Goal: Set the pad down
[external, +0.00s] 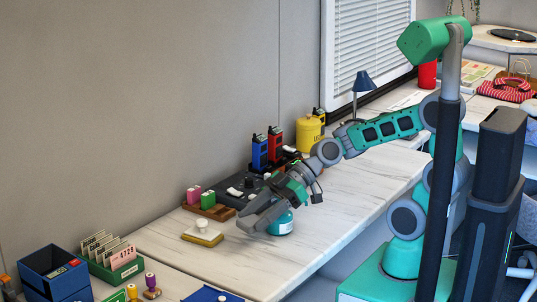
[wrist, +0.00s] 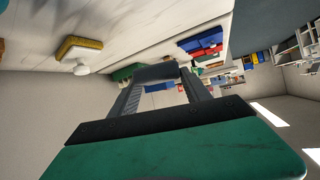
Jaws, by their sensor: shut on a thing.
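My gripper (external: 256,217) reaches low over the near part of the white counter, its tip pointing left and down. In the wrist view, my gripper (wrist: 160,82) has its fingers apart with a dark grey block (wrist: 157,72) across their tips. I cannot tell whether this block is the pad. A pale pad-like piece with a yellow base and a white knob (external: 203,233) lies on the counter left of my gripper, apart from it. The same piece shows at upper left in the wrist view (wrist: 78,49).
A teal round container (external: 282,224) stands right beside my gripper. Behind are a wooden holder with pink and green blocks (external: 208,209), a dark tray (external: 244,188) and a yellow canister (external: 309,133). Card box (external: 117,265) and blue bins (external: 55,272) stand front left. Counter to the right is clear.

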